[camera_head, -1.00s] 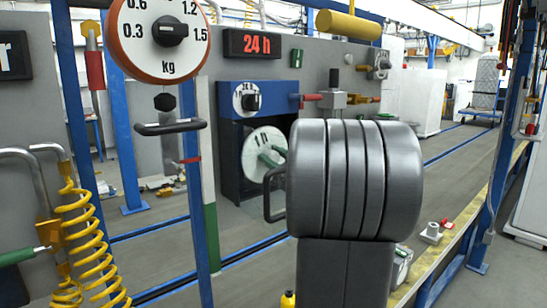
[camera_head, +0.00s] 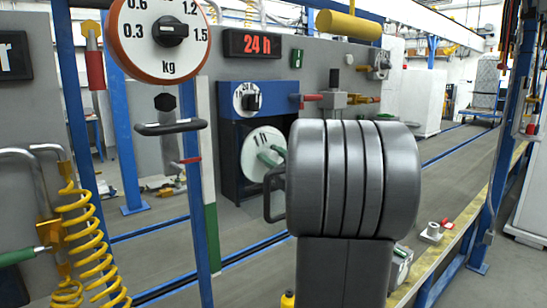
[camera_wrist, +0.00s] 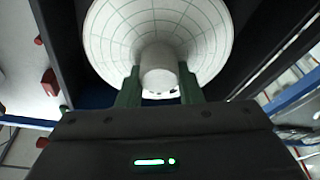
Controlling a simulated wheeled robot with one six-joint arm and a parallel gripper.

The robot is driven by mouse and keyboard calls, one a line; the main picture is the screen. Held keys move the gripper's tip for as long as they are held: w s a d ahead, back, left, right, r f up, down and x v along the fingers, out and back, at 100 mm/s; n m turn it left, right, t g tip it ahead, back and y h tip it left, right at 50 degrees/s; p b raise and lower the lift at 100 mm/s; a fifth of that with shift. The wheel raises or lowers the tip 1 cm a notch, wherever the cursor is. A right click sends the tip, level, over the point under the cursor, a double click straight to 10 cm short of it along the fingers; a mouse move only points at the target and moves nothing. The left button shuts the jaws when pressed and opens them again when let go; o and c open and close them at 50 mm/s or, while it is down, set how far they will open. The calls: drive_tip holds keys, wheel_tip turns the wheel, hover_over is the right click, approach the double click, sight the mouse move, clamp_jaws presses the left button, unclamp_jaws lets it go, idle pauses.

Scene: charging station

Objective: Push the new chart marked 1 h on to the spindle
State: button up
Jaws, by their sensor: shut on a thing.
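The white round chart marked 1 h (camera_head: 253,147) stands upright at the dark opening of the blue-topped recorder (camera_head: 226,170). In the wrist view the chart (camera_wrist: 115,35) shows its gridded face and a pale round hub (camera_wrist: 158,68). My gripper (camera_wrist: 158,80) has its two green fingers on either side of this hub and is shut on it. In the head view my gripper (camera_head: 271,157) is partly hidden behind my grey arm. The spindle is hidden behind the chart, so I cannot tell how far the chart sits on it.
A small dial (camera_head: 247,98) is on the recorder's blue top. A red 24 h display (camera_head: 254,43) hangs above it. A red-handled fitting (camera_head: 312,97) sticks out at its right. A blue post (camera_head: 195,215) and black handle (camera_head: 170,127) stand to the left.

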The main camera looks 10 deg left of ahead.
drive_tip(key=shift+w+a, duration=0.55)
drive_tip(key=shift+a, duration=0.2)
drive_tip(key=shift+w+a, duration=0.55)
drive_tip(key=shift+a, duration=0.15)
drive_tip(key=o, duration=1.1)
drive_tip(key=b+v, duration=0.1)
drive_tip(key=v, duration=1.2)
drive_tip(key=shift+s+d, duration=0.2)
drive_tip(key=shift+d, duration=0.15)
drive_tip(key=shift+a, duration=0.1)
drive_tip(key=p+x, duration=0.1)
drive_tip(key=x, duration=1.2)
drive_tip(key=shift+w+a, duration=0.25)
drive_tip(key=shift+a, duration=0.05)
drive_tip(key=shift+s+d, duration=0.15)
drive_tip(key=shift+d, duration=0.1)
